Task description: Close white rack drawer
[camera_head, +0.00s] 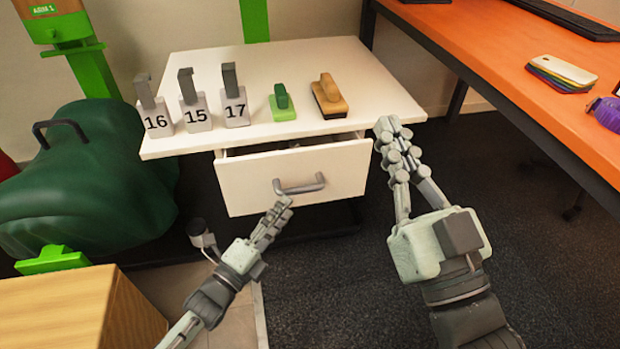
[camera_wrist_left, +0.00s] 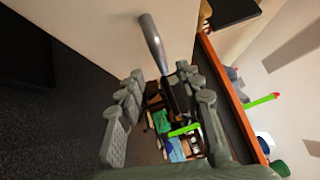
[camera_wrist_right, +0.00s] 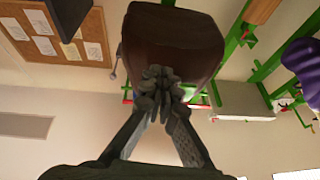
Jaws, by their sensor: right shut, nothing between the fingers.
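The white rack drawer (camera_head: 250,177) is partly open under the white tabletop, with a dark gap showing above its front panel. Its grey bar handle (camera_head: 300,186) is on the front and also shows in the left wrist view (camera_wrist_left: 153,40). My left gripper (camera_head: 284,204) is just below and in front of the handle. Its fingers are apart in the left wrist view (camera_wrist_left: 160,75), with the handle beyond the tips; I cannot tell whether they touch. My right gripper (camera_head: 387,126) is shut and empty, raised beside the tabletop's right front corner. The drawer's contents are mostly hidden.
The white tabletop (camera_head: 310,60) holds several items: grey-hooked number blocks (camera_head: 196,112), a green brush (camera_head: 282,103) and a tan brush (camera_head: 328,97). A green saddle-shaped object (camera_head: 90,180) stands left. An orange desk (camera_head: 510,65) is right. The dark floor between is clear.

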